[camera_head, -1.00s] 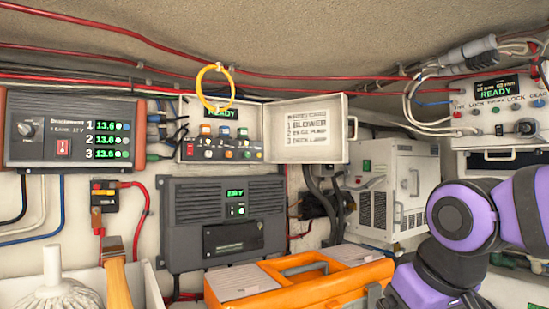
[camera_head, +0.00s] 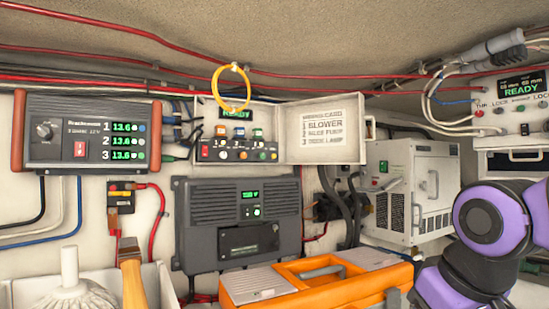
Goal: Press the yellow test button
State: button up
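An open control box (camera_head: 270,118) hangs on the back wall, with a small green "READY" display (camera_head: 238,115) and a row of small coloured buttons and switches (camera_head: 240,154). The buttons are too small to tell for sure which one is the yellow test button. A yellow ring (camera_head: 231,88) hangs in front of the box's upper edge. My gripper is out of view; only my purple and black arm shows at the lower right, apart from the box.
An orange toolbox (camera_head: 330,284) stands below the dark charger unit (camera_head: 236,220). A brush handle (camera_head: 131,275) and a white mop (camera_head: 75,290) stand at the lower left. A white cabinet unit (camera_head: 405,195) and a second "READY" panel (camera_head: 515,100) are at the right.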

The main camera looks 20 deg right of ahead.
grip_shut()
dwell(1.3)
